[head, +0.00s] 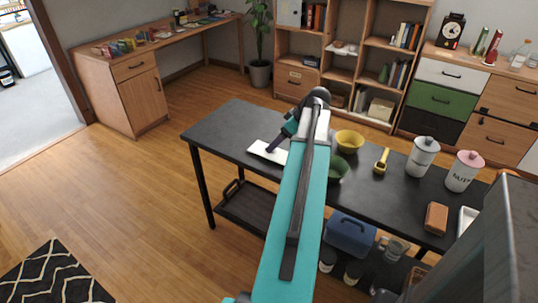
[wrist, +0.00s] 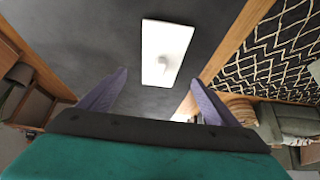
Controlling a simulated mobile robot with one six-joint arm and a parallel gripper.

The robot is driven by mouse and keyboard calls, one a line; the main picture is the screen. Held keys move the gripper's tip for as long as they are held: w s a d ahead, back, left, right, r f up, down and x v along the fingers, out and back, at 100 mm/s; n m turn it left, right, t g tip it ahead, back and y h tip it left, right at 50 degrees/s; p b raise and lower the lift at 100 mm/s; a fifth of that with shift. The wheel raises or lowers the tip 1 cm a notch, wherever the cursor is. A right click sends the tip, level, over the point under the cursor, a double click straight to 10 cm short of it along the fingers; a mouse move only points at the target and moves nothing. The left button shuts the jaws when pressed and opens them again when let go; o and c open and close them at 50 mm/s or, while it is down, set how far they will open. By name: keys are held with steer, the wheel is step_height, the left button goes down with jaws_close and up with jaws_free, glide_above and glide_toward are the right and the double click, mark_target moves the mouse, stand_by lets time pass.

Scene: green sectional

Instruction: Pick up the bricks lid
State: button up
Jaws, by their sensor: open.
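A white rectangular lid (head: 262,149) with a small raised knob lies flat on the dark table (head: 233,119), near its left end. I take it for the bricks lid; no marking on it is readable. In the wrist view the lid (wrist: 181,42) lies ahead of the purple fingers, with its knob roughly centred between them. My gripper (wrist: 159,80) is open and empty, with the fingers wide apart. In the head view my gripper (head: 275,146) is at the lid's right side and hides part of it. The exact height above the lid is hard to tell.
On the table to the right are a yellow bowl (head: 350,139), a green bowl (head: 338,168), a yellow-handled tool (head: 382,160), a white canister (head: 421,158), a pink-lidded canister (head: 463,172) and a brown block (head: 436,217). The table's left end is clear.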

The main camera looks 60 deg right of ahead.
steer(key=shift+x, duration=1.1)
steer(key=shift+p+x, duration=0.4)
steer(key=shift+x, duration=2.15)
steer(key=shift+w, duration=0.1)
steer(key=c, duration=1.2)
steer(key=shift+o, duration=0.2)
steer(key=shift+r, duration=0.2)
